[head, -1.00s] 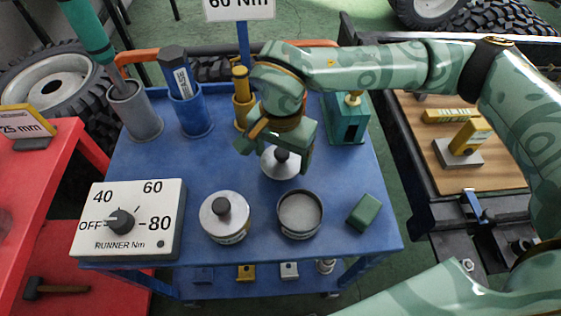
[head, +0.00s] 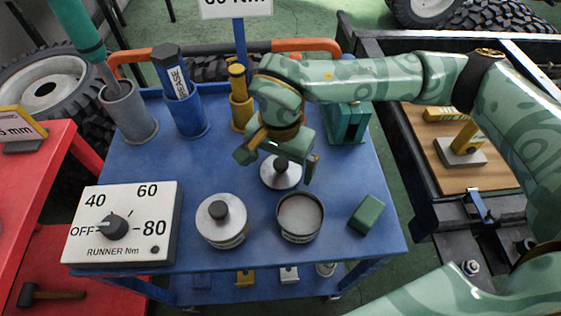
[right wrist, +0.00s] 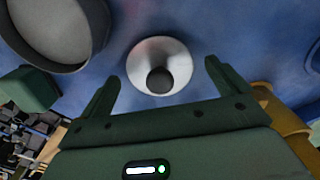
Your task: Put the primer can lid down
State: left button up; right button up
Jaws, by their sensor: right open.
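A silver lid with a black knob (head: 281,173) lies flat on the blue cart top, behind the open can (head: 300,217). It also shows in the right wrist view (right wrist: 159,66). My right gripper (head: 279,162) is open above the lid. In the right wrist view its two fingers stand apart on either side of the lid, with nothing between them touching it that I can see. The open can holds a grey surface inside its rim. A second can (head: 222,228) to its left wears a similar knobbed lid. My left gripper is not in view.
A dial box (head: 122,226) stands at the cart's front left, a green block (head: 366,214) at the right. Blue (head: 187,112), grey (head: 129,115) and yellow (head: 241,112) holders and a teal stand (head: 346,123) line the back. The cart's middle left is clear.

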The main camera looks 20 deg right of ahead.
aim_at(280, 163)
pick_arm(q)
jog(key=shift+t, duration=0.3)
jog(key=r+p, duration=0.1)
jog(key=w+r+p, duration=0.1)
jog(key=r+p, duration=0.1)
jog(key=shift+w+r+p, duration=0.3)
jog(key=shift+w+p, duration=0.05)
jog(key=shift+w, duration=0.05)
pick_arm(e)
notch_tip(280, 163, up, 12)
jog(key=shift+f, duration=0.25)
